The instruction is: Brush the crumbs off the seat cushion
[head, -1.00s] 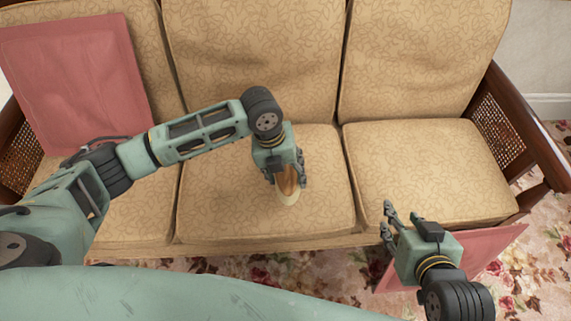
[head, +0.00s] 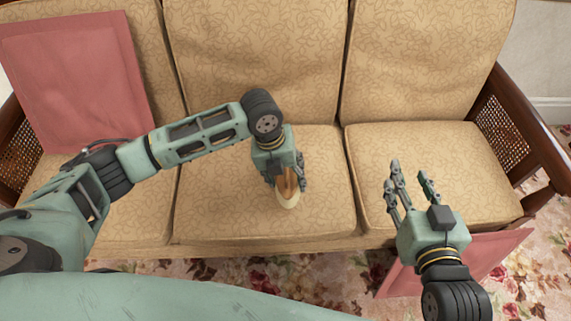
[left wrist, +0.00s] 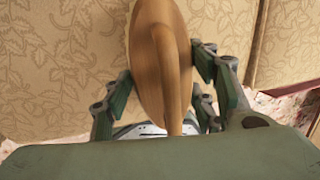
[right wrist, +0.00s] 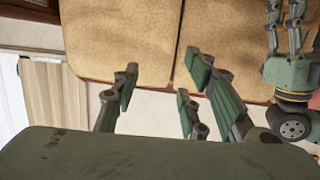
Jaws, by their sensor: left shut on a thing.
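My left gripper (head: 286,178) is shut on a wooden-backed brush (head: 289,188) over the middle seat cushion (head: 225,205). The brush's pale bristle end points toward the cushion's front edge. In the left wrist view the wooden brush (left wrist: 160,60) sits between the fingers and hides much of the cushion behind it. I cannot make out crumbs on the cushion. My right gripper (head: 414,178) is open and empty, over the front of the right seat cushion (head: 440,160). Its spread fingers also show in the right wrist view (right wrist: 160,85).
A pink pillow (head: 75,80) leans on the sofa's left back. Another pink pillow (head: 490,260) lies on the flowered carpet (head: 330,275) in front of the sofa's right side. The wooden armrest (head: 530,130) bounds the right side.

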